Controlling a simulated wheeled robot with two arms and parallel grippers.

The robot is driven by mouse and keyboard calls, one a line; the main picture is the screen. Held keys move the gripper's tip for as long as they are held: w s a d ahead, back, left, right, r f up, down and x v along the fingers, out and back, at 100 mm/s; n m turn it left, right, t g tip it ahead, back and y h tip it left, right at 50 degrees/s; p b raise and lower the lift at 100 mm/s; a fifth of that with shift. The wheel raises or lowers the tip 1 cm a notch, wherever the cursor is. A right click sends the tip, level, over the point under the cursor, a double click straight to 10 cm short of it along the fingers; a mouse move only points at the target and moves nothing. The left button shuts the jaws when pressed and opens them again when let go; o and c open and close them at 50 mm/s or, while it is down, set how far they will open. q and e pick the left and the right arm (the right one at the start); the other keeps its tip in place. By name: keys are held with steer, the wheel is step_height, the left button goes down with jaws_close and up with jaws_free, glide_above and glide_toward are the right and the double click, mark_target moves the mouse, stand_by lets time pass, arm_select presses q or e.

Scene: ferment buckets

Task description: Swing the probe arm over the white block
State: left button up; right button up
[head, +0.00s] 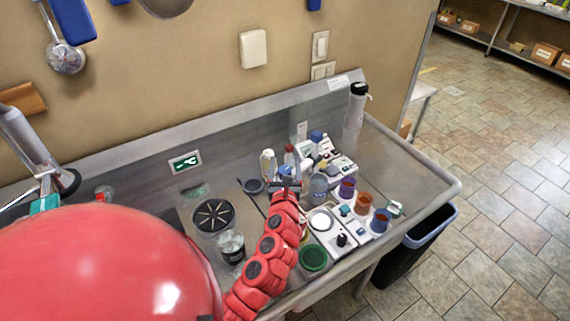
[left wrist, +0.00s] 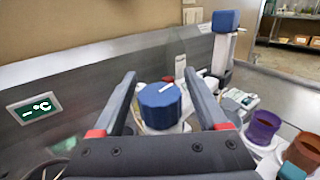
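My left gripper (head: 288,184) is over the counter, beside the cluster of lab items. In the left wrist view, its two dark fingers (left wrist: 158,95) are spread apart. A round blue cap (left wrist: 160,105) on a pale body shows between and beyond them; I cannot tell whether they touch it. A white device (head: 322,152) with blue parts stands behind the gripper. A blue-topped white upright (left wrist: 226,22) stands farther back in the left wrist view. I cannot make out for certain which part is the probe arm or which is the white block. My right gripper is not in view.
Purple (head: 347,187), orange (head: 363,202) and blue (head: 381,220) cups stand to the right. A white scale (head: 322,220), green dish (head: 313,257) and clear jar (head: 231,246) are near the front. A tall dispenser (head: 355,108) stands at the back. The counter's right end is clear.

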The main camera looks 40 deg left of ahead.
arm_select(q)
jaws_close()
stand_by(1.2)
